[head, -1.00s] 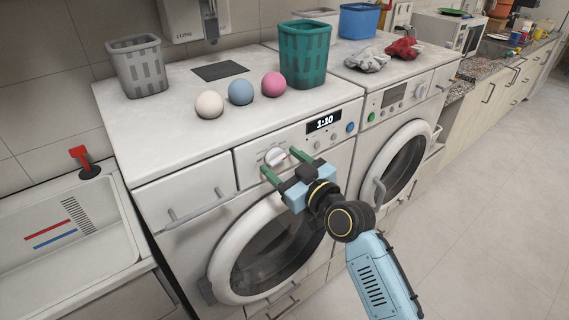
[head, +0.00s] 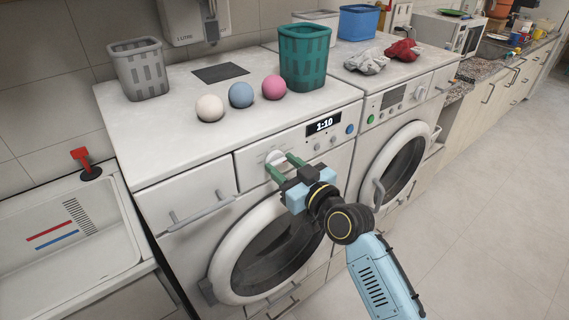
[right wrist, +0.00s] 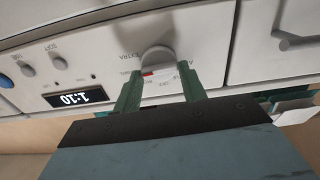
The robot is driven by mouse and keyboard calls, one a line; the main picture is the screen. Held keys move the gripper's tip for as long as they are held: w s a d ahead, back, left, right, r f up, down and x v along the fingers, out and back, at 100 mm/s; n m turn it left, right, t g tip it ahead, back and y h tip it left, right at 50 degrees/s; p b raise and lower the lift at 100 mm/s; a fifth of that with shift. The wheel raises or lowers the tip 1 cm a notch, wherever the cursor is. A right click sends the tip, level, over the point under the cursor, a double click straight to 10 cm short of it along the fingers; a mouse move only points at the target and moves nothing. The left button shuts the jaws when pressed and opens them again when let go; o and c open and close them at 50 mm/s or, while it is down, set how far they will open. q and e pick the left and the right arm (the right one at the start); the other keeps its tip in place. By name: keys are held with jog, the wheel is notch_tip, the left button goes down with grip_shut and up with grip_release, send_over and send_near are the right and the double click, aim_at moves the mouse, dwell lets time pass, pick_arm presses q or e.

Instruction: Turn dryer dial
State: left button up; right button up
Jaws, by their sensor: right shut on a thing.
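The white round dial (head: 276,155) is on the front panel of the left machine (head: 175,190), left of a display (head: 324,123) reading 1:10. My right gripper (head: 280,163) is shut on the dial, its green fingers on either side of it. In the right wrist view, the dial (right wrist: 158,58) shows between the fingertips (right wrist: 160,75), with a red mark near its edge. That view is turned over, so the display (right wrist: 74,100) reads upside down. My left gripper is not in view.
The round door (head: 217,255) lies just below my right gripper. White, blue and pink balls (head: 241,94), a grey basket (head: 138,68) and a green basket (head: 304,57) stand on top. A second machine (head: 437,107) stands at right. The floor (head: 490,220) there is clear.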

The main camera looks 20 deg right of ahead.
jog(key=m+p, duration=0.2)
jog(key=m, duration=0.1)
jog(key=shift+r, duration=0.15)
jog(key=shift+d+m+p, duration=0.1)
jog(key=shift+m+p, duration=0.7)
jog(key=shift+m, duration=1)
jog(key=o, duration=1)
jog(key=shift+c, duration=0.2)
jog(key=shift+f, duration=0.2)
jog(key=shift+s+d, duration=0.15)
jog(key=shift+s, duration=0.25)
jog(key=v, duration=1.2)
jog(key=shift+s+b, duration=0.2)
jog(key=shift+b, duration=0.25)
jog(key=shift+d, duration=0.1)
